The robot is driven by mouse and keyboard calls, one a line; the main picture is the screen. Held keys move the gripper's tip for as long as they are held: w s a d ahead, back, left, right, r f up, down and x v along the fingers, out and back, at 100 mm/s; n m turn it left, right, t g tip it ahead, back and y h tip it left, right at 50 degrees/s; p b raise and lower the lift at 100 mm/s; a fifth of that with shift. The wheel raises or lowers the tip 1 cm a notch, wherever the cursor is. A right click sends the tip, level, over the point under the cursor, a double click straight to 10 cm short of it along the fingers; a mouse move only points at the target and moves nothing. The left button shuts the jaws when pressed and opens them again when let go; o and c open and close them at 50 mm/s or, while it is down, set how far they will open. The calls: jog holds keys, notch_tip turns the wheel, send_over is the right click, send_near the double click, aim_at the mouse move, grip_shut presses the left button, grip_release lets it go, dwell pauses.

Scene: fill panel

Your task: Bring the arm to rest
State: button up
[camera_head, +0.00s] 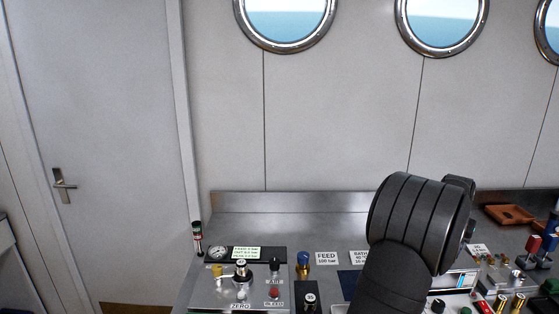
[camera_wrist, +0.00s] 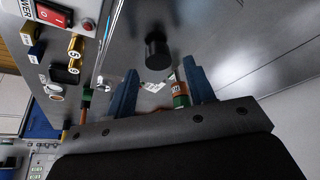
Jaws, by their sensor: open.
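My gripper (camera_wrist: 161,70) shows in the wrist view as two blue fingers set well apart, so it is open. A black cylindrical knob or post (camera_wrist: 157,50) stands on the metal surface beyond the fingertips, and I see no contact with it. A small green and orange fitting (camera_wrist: 180,95) appears close to the right finger; I cannot tell whether it touches. In the head view my dark arm rises over the right half of the bench, and the gripper itself is hidden behind it.
The steel bench (camera_head: 290,215) carries a control panel with a gauge (camera_head: 217,253), a red knob (camera_head: 274,292) and a blue-topped fitting (camera_head: 303,260). A brown tray (camera_head: 508,214) lies at the back right. In the wrist view a red power switch (camera_wrist: 52,14) sits upper left. The bench's back left is clear.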

jog(key=v, duration=1.2)
jog(key=x, duration=1.2)
jog(key=shift+f, duration=0.15)
jog(key=r, duration=0.5)
jog(key=shift+s+d+r, duration=0.15)
jog(key=shift+s+r, duration=0.05)
jog(key=shift+s, duration=0.1)
jog(key=s+d+r, duration=0.3)
jog(key=s+r, duration=0.3)
jog(key=s, duration=0.4)
jog(key=w+a+f, duration=0.6)
jog(key=a+f, duration=0.2)
jog(key=a, duration=0.3)
jog(key=w+a+f, duration=0.6)
jog(key=a+f, duration=0.3)
jog(key=a, duration=0.3)
jog(key=shift+a, duration=0.15)
